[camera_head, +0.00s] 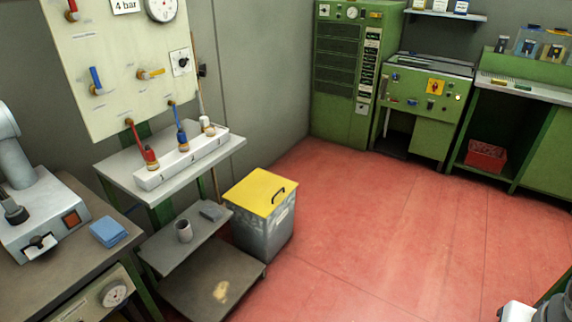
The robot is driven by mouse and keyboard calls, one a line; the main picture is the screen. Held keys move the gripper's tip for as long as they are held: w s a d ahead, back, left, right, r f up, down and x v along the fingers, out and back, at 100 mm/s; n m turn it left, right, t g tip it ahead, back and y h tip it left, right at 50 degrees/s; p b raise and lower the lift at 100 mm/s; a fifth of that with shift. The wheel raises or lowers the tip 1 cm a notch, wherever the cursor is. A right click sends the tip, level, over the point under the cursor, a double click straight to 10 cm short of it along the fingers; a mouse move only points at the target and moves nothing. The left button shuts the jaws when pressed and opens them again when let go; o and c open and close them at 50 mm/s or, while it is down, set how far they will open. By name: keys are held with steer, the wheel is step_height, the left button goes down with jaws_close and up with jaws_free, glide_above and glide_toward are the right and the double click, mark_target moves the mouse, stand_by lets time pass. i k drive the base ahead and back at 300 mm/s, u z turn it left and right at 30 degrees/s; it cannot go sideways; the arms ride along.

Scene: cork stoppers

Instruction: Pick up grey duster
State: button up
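A small folded grey cloth, which looks like the grey duster (211,212), lies on the grey lower shelf (168,248) beside a grey cup (183,231). It sits near the shelf's back right, under the white-topped bench. A folded blue cloth (108,233) lies apart on the brown bench at the left. My gripper is not in view.
A grey bin with a yellow lid (262,192) stands right of the shelf. A white numbered rack (181,158) and a valve panel (125,60) are above. A grey machine (45,225) stands at left. Red floor (380,230) is open; green cabinets (345,75) line the back.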

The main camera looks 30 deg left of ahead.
mark_target(212, 213)
steer(key=u, duration=0.65)
steer(key=i, duration=1.05)
steer(key=u, duration=1.05)
steer(key=i, duration=0.3)
steer(key=u, duration=0.15)
steer(key=k, duration=0.7)
steer(key=u, duration=0.2)
steer(key=i, duration=0.75)
steer(key=z, duration=0.1)
